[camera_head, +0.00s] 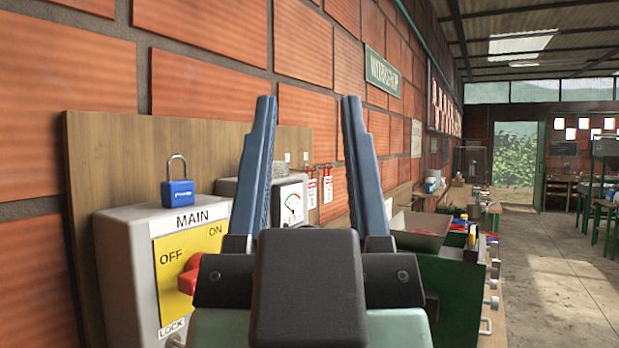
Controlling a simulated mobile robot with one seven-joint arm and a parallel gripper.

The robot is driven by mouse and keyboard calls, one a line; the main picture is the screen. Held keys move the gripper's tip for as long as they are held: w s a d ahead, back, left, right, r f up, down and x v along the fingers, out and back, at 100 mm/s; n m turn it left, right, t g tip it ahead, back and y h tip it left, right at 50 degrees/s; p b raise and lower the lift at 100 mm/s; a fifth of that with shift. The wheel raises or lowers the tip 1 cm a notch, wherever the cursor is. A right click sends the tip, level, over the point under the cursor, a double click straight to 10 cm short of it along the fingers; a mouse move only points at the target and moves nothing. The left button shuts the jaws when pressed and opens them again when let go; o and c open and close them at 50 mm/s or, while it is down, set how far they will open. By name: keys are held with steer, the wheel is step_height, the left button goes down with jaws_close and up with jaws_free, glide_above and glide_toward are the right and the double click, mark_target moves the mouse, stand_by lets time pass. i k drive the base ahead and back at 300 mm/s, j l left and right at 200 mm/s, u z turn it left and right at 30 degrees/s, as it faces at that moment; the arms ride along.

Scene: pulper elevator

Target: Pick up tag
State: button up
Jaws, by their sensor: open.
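Two small white-and-red tags hang near the right edge of the wooden backboard, seen between my fingers: the left tag (312,192) and the right tag (328,188). Each hangs below a red piece, perhaps its hook or hasp. My gripper (308,98) is open and empty, its two long blue fingers pointing up and away. The tags appear beyond the gripper, nearer its right finger; nothing touches them as far as I can tell. The gripper's body hides what lies below them.
A grey MAIN switch box (125,250) with a red handle stands at left, a blue padlock (178,193) on top. A gauge box (292,203) sits behind the left finger. A green cabinet (455,290) with an open box (420,228) stands right. Open floor lies far right.

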mark_target(312, 183)
steer(key=i+l+u, duration=0.1)
steer(key=i+l, duration=0.15)
steer(key=i+l+u, duration=0.25)
steer(key=i+l, duration=0.25)
steer(key=l, duration=0.2)
steer(key=i+l+u, duration=0.15)
steer(key=l, duration=0.2)
steer(key=i+l+u, duration=0.1)
steer(key=i+l, duration=0.15)
steer(key=l, duration=0.15)
steer(key=i+l+u, duration=0.15)
steer(key=l, duration=0.25)
steer(key=i+l+u, duration=0.1)
steer(key=l, duration=0.3)
steer(key=i, duration=0.1)
